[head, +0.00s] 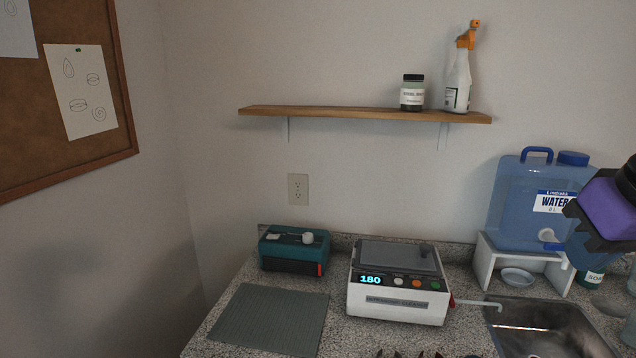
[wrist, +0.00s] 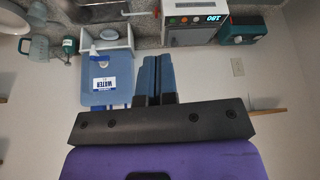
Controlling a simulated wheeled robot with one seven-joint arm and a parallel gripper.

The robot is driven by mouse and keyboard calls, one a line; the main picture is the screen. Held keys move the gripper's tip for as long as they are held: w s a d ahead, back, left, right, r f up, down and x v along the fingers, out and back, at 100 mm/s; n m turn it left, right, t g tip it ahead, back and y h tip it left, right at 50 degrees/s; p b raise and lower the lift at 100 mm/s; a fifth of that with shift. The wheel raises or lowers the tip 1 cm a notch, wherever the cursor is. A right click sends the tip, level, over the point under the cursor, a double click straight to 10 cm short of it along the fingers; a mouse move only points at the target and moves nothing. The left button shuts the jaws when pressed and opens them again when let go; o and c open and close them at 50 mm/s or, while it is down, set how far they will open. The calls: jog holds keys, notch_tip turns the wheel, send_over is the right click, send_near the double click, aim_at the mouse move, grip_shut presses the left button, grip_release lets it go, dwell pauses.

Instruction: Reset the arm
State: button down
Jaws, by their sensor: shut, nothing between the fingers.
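My gripper (wrist: 154,78) shows in the wrist view with its two blue-grey fingers pressed together and nothing between them. The wrist picture is upside down, with the counter at the top. In the head view my purple wrist with its dark bracket is at the right edge, in front of the blue water container (head: 535,205). Its fingers are hard to make out there against the container. The arm behind the wrist is mostly out of frame.
A white ultrasonic cleaner (head: 397,301) reading 180 stands on the counter beside a teal box (head: 294,250) and grey mat (head: 270,318). A sink (head: 548,328) lies at right. A wall shelf (head: 340,113) holds a jar (head: 412,96) and spray bottle (head: 458,85).

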jog(key=shift+s+d+f, duration=0.1)
jog(key=shift+s, duration=0.55)
